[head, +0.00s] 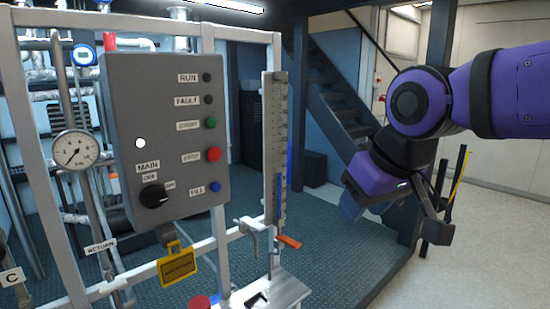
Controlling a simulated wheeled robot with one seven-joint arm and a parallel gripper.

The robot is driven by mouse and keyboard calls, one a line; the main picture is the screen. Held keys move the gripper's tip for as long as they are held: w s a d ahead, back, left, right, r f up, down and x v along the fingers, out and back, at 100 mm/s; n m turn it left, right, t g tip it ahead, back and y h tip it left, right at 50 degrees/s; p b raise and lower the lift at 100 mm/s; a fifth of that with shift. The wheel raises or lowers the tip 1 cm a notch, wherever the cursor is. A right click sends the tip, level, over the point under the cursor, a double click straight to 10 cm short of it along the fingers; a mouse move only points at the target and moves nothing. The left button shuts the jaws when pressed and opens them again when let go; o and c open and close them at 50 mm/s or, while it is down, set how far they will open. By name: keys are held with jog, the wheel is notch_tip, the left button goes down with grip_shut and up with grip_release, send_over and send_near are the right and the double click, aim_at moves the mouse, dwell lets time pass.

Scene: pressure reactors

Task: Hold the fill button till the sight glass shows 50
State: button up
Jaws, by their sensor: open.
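The blue fill button (215,187) is at the lower right of the grey control panel (150,110), beside a label reading FILL. The sight glass (276,140) is a tall upright scale to the right of the panel. A blue column (279,197) fills about its lower third; the scale figures are too small to read. My gripper (393,222) is open at the right, its fingers apart with nothing seen between them. It is clear of the panel and well to the right of the button and the sight glass.
Above the fill button are a red stop button (213,154) and a green start button (210,122). The main switch (154,196) is at the panel's lower left. An orange handle (288,242) juts out below the sight glass. Open space lies between the sight glass and my gripper.

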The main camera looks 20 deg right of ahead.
grip_shut()
dwell(1.6)
